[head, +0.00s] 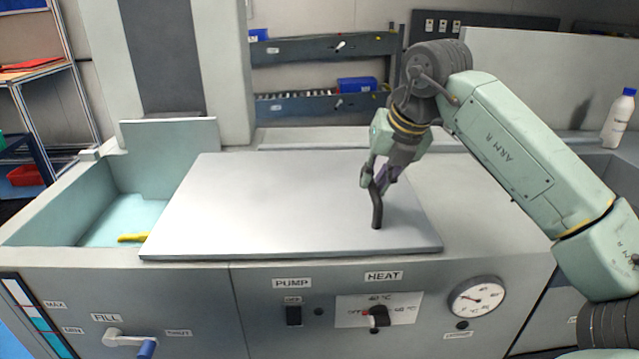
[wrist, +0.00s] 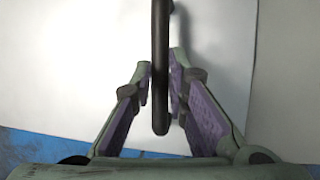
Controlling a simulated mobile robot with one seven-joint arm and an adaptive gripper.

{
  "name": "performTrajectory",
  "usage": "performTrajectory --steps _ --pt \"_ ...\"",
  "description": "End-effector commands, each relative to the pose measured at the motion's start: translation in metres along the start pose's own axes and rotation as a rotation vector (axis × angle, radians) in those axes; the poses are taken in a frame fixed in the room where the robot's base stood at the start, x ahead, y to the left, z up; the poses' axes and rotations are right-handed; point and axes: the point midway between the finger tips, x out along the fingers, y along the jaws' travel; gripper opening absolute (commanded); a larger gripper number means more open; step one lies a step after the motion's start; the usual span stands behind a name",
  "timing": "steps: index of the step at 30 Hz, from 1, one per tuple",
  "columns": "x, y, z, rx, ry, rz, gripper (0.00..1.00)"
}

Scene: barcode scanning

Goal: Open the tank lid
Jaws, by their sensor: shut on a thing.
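The tank lid (head: 270,200) is a flat pale grey plate. It lies over the middle of the tank top, and the left part of the tank (head: 125,215) is uncovered, with light blue liquid inside. A dark upright handle (head: 377,210) stands near the lid's front right. My gripper (head: 375,183) is shut on the handle from above and behind. In the wrist view the handle (wrist: 160,65) runs between the two purple-padded fingers of my gripper (wrist: 161,95), with the lid (wrist: 75,60) behind it.
A yellow object (head: 132,238) shows at the left opening by the lid's edge. The front panel carries a heat knob (head: 378,316), a pump switch (head: 293,314), a gauge (head: 477,297) and a fill lever (head: 130,341). A white bottle (head: 619,120) stands at the far right.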

Motion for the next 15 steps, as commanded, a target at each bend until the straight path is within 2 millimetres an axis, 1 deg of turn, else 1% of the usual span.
performTrajectory --steps 1,6,9,12,15 --pt "-0.005 -0.022 0.001 0.012 0.002 -0.003 0.0" --pt "-0.017 -0.077 0.006 0.011 0.002 -0.002 0.0" --pt "-0.022 -0.105 0.009 0.01 0.001 -0.002 0.0" --pt "-0.027 -0.129 0.01 0.009 0.001 -0.002 0.0" --pt "-0.03 -0.148 0.012 0.007 0.001 -0.002 0.0"
